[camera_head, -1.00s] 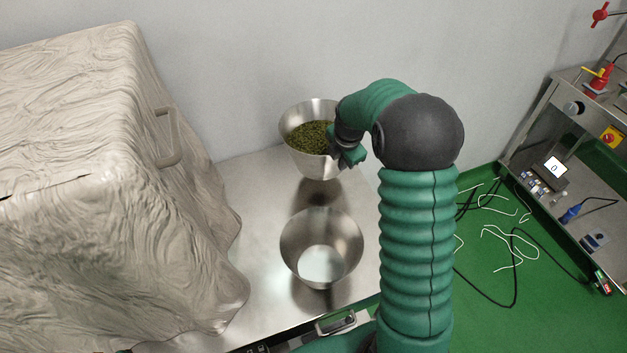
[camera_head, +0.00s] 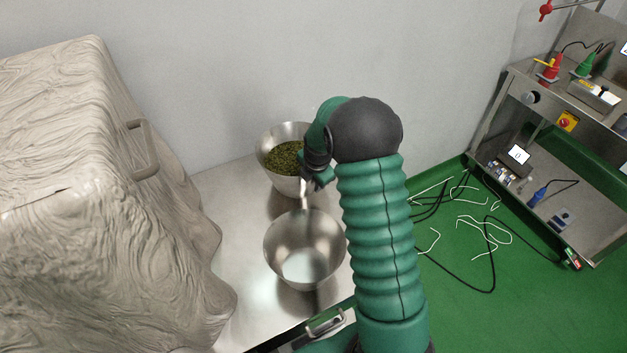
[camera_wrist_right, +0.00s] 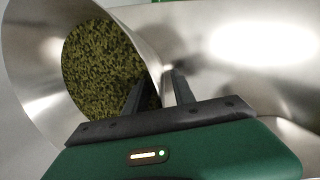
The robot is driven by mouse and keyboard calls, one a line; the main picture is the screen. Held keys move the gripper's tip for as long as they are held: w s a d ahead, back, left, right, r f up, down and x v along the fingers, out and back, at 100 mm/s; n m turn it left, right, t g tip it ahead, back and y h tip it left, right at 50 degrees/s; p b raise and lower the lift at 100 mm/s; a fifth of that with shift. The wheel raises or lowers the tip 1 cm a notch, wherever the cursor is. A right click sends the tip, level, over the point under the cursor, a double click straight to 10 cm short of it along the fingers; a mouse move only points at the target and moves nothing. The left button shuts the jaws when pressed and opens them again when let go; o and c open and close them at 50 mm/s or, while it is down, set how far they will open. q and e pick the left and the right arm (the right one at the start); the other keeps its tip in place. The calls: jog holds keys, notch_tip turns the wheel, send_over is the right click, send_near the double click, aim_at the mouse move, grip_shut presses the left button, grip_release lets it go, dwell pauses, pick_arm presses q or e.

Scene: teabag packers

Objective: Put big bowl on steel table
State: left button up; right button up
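A steel bowl (camera_head: 266,150) holding green tea leaves (camera_head: 285,157) is at the back of the steel table (camera_head: 240,215); I take it as the big bowl. My right gripper (camera_head: 308,183) is at its right rim. In the right wrist view, the gripper's fingers (camera_wrist_right: 158,92) straddle the wall of the bowl (camera_wrist_right: 40,75) and seem closed on it. The bowl is about upright. I cannot tell whether its base touches the table. My left gripper is out of view.
An empty steel bowl (camera_head: 305,238) stands on the table just in front of the leaf-filled one. A large draped block (camera_head: 90,200) with a handle borders the table on the left. A steel rack (camera_head: 590,190) with devices stands at the right, with loose cables (camera_head: 470,220) on the green floor.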

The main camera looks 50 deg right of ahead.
jog(key=shift+d+r, duration=0.1)
jog(key=shift+d, duration=0.1)
jog(key=v, duration=1.1)
jog(key=shift+r+p, duration=0.25)
jog(key=shift+p, duration=0.15)
